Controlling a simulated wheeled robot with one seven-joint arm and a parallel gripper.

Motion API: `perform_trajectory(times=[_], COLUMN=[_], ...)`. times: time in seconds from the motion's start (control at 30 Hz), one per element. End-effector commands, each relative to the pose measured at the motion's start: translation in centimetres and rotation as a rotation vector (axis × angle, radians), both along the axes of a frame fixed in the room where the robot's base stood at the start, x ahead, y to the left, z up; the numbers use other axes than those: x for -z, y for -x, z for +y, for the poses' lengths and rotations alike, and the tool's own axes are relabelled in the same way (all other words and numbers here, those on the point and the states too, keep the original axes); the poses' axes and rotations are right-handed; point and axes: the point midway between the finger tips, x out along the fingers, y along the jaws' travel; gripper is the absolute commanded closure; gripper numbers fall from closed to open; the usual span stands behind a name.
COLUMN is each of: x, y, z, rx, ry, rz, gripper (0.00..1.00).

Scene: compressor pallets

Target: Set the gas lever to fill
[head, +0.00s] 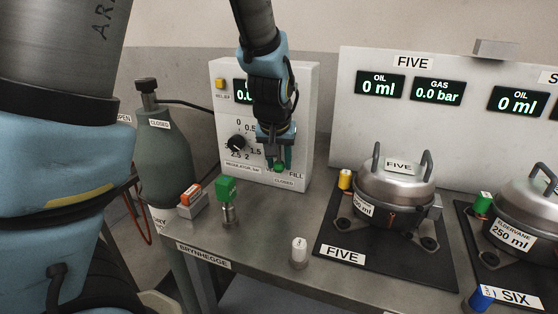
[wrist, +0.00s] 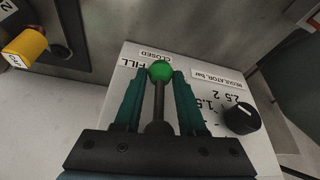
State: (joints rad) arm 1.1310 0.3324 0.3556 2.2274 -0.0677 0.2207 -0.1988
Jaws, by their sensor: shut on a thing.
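The gas lever has a green ball knob (head: 279,167) and sits low on the front of the white regulator panel (head: 228,87). Labels FILL and CLOSED are beside it. In the wrist view the green knob (wrist: 160,71) tops a dark stem (wrist: 158,106) that lies between the two teal fingers. My gripper (head: 277,160) is shut on the lever, its fingers on either side of the stem. In the wrist view my gripper (wrist: 158,90) points at the panel, with the FILL label left of the knob and CLOSED just above it.
The black regulator dial (head: 236,143) is left of the lever in the head view. A grey gas cylinder (head: 163,150) stands at left. Pot FIVE (head: 394,187) sits on a black mat at right.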

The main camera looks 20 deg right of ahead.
Motion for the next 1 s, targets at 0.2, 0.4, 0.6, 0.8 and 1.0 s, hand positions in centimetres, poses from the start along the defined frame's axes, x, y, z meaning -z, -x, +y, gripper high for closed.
perform_trajectory(times=[0.2, 0.4, 0.6, 0.8, 1.0], x=[-0.01, -0.01, -0.01, -0.02, -0.02], y=[0.00, 0.00, 0.00, 0.01, 0.01], z=[0.00, 0.00, 0.00, 0.00, 0.00], rx=[0.000, 0.000, 0.000, 0.000, 0.000], ry=[0.000, 0.000, 0.000, 0.000, 0.000], rz=[0.000, 0.000, 0.000, 0.000, 0.000], gripper=[1.00, 1.00, 1.00, 1.00, 1.00])
